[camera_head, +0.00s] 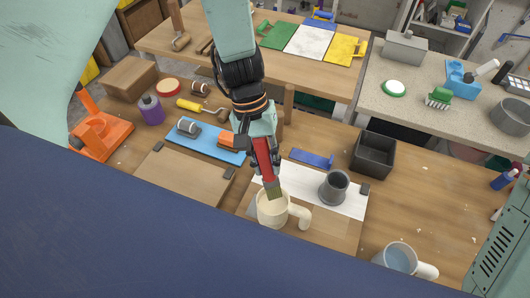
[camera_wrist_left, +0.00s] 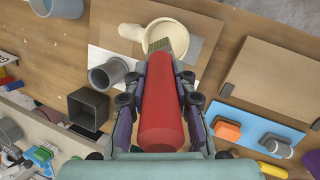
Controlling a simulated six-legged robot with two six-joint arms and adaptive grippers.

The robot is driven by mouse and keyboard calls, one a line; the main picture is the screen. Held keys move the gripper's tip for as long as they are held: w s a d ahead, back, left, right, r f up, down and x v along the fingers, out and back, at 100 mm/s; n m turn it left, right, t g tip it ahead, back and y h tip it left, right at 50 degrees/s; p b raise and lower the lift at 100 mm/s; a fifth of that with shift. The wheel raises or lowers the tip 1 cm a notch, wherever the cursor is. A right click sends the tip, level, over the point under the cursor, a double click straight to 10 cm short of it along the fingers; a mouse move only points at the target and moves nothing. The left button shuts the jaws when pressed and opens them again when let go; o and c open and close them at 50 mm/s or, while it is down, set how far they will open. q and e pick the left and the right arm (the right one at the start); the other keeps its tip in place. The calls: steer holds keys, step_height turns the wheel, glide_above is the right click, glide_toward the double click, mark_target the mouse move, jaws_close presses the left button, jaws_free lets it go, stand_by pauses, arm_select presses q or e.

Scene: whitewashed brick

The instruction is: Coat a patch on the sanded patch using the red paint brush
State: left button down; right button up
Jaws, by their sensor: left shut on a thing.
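My left gripper (camera_head: 262,146) is shut on the red paint brush (camera_head: 264,161), which points down with its bristles at the mouth of a cream mug (camera_head: 270,212). In the left wrist view the red handle (camera_wrist_left: 161,115) lies between the fingers (camera_wrist_left: 161,75), and the bristles overlap the near rim of the mug (camera_wrist_left: 184,24). I cannot tell how deep the bristles reach. The mug stands on a board with a white panel (camera_head: 297,178). A grey patch (camera_wrist_left: 192,48) shows beside the mug; I cannot tell whether it is the sanded patch. My right gripper is out of view.
A dark grey cup (camera_head: 333,188) stands on the white panel, with a black square bin (camera_head: 374,154) behind it. A clear jug (camera_head: 399,259) is at the right. A blue tray (camera_head: 205,140) and a brown board (camera_head: 182,184) lie left. Bare tabletop shows at right.

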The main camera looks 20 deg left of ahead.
arm_select(q)
steer(key=shift+s, duration=0.4)
steer(key=shift+f+b, duration=0.3)
steer(key=shift+b, duration=0.15)
step_height(320, 180, down, 5)
steer(key=b, duration=0.4)
steer(key=shift+d+f+b, duration=0.1)
steer(key=shift+f+b, duration=0.05)
steer(key=shift+b, duration=0.2)
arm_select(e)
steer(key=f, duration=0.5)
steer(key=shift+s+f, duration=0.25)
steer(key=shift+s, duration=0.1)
arm_select(q)
steer(key=shift+w, duration=0.35)
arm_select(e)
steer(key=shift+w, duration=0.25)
arm_select(q)
steer(key=shift+s, duration=0.3)
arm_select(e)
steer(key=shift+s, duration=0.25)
arm_select(q)
steer(key=shift+w+f, duration=0.2)
steer(key=shift+w, duration=0.05)
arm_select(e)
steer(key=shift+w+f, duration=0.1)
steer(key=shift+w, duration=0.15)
